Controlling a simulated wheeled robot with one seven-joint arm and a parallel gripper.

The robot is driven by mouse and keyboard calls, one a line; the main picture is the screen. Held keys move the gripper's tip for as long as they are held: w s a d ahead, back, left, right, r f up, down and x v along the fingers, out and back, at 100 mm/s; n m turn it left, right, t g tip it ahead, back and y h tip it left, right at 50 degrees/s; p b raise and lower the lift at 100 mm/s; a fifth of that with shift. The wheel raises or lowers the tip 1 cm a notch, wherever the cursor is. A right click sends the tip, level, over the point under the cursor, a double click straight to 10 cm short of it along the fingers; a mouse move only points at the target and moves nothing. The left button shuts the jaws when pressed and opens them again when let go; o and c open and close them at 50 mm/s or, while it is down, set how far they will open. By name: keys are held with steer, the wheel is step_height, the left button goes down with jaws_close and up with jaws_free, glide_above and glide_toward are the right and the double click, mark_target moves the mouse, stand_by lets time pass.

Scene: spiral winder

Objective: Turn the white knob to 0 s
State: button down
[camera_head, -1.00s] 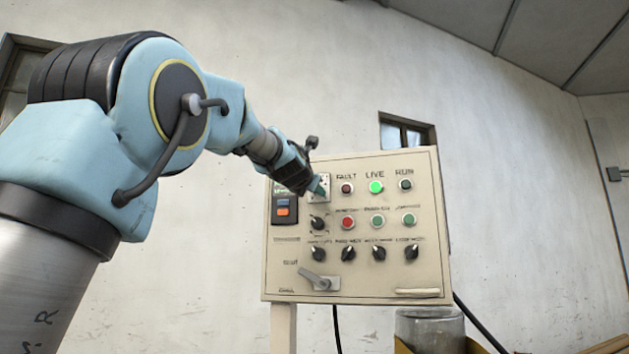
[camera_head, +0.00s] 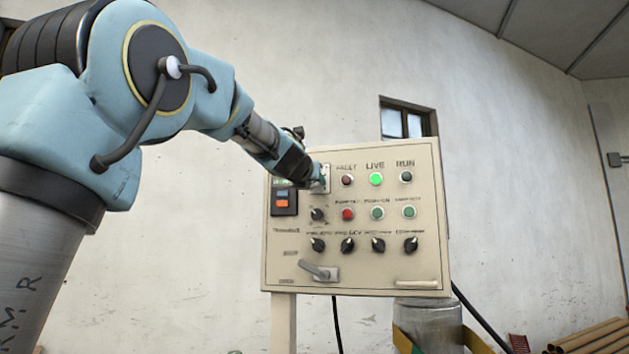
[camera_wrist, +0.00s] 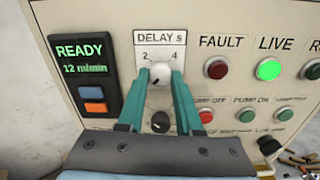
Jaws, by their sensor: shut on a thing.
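The white knob (camera_wrist: 160,74) sits under the "DELAY s" label on a scale plate (camera_wrist: 174,46) where 2 and 4 can be read. In the wrist view, my gripper (camera_wrist: 160,82) has its two teal fingers shut on the knob, one on each side. The 0 mark and the lower part of the scale are hidden by the fingers. A small dark mark shows on the knob's face, but I cannot tell which value it points to. In the head view, my gripper (camera_head: 321,181) is at the panel's upper left, and the knob is hidden behind it.
The beige control panel (camera_head: 375,279) carries a READY display (camera_wrist: 80,60), a lit LIVE lamp (camera_wrist: 268,69), a dark FAULT lamp (camera_wrist: 216,69), several buttons and black knobs. A grey lever (camera_head: 319,270) is at lower left.

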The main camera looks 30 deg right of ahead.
steer(key=c, duration=0.6)
jaws_free()
steer(key=p+v, duration=0.1)
steer(key=v, duration=0.9)
steer(key=shift+s+a, duration=0.3)
